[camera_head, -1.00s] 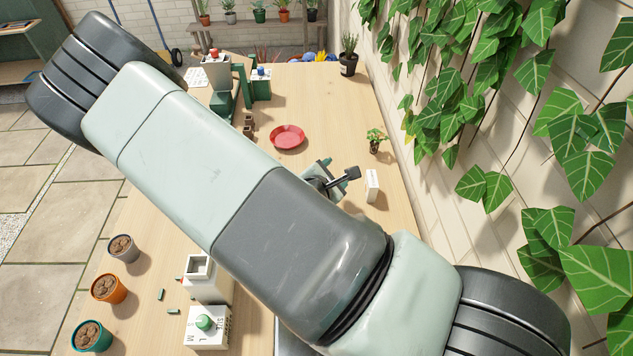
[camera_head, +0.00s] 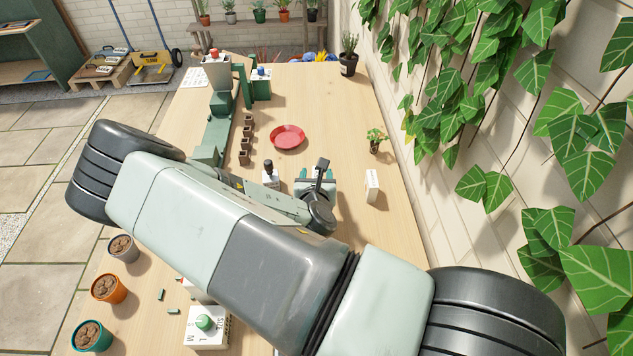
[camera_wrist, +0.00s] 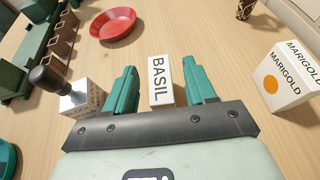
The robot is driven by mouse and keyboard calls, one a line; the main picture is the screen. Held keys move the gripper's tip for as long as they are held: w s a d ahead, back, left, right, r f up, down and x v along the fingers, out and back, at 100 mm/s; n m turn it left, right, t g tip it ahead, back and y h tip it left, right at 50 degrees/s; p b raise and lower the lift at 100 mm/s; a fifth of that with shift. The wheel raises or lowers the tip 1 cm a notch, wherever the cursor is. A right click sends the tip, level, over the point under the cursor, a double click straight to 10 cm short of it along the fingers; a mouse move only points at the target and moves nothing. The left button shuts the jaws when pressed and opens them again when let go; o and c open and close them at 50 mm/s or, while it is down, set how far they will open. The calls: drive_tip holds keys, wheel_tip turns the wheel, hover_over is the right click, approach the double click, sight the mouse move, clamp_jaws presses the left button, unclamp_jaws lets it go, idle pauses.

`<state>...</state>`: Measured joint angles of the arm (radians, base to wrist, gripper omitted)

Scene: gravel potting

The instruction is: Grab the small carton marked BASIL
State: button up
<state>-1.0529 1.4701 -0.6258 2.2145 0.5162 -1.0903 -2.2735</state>
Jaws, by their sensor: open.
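In the wrist view, the small white carton marked BASIL (camera_wrist: 160,80) stands upright on the table. My gripper (camera_wrist: 160,68) is open, with one teal finger on each side of the carton. In the head view, my gripper (camera_head: 317,177) is over the table in front of the red saucer, and I cannot make out the BASIL carton there.
The MARIGOLD carton (camera_wrist: 286,78) stands to the right and also shows in the head view (camera_head: 372,186). A dark-handled stamp block (camera_wrist: 78,98) is left. The red saucer (camera_wrist: 113,24) lies beyond. Several brown pots (camera_head: 247,133) stand in a row. A potted plant (camera_head: 376,140) is right.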

drive_tip(key=shift+x, duration=1.3)
clamp_jaws()
